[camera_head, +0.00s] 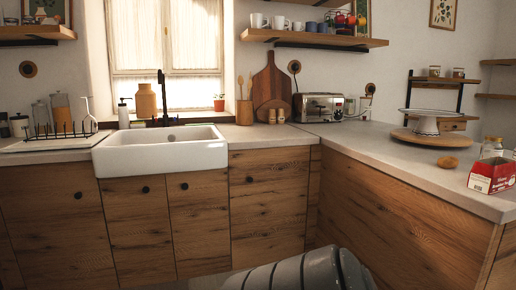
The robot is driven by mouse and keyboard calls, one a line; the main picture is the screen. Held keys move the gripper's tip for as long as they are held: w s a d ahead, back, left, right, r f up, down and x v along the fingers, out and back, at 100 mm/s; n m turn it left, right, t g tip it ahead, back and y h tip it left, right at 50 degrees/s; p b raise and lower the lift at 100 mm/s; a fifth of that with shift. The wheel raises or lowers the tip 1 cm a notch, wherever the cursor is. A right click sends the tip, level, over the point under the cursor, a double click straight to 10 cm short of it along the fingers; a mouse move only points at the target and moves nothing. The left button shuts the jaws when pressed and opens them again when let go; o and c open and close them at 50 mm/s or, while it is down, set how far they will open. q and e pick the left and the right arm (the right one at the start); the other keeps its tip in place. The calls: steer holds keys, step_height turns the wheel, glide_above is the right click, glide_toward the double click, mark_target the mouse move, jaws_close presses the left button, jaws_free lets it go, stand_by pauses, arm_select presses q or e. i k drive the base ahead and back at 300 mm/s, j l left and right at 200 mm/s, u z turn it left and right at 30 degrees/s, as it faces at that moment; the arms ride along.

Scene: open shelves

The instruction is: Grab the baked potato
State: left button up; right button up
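A small brown baked potato (447,162) lies on the grey countertop (400,160) at the right. It sits in front of a round wooden board (428,138) that bears a white stand, and left of a red and white box. A grey rounded part of my own body shows at the bottom middle, well below the counter. Neither of my grippers is in view.
The red box (490,177) stands near the counter's front edge, with a glass jar (492,147) behind it. A toaster (318,107) stands in the corner. A white sink (160,149) is at the left. The counter left of the potato is clear.

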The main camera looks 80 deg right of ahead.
mark_target(448, 162)
steer(key=z, duration=1.85)
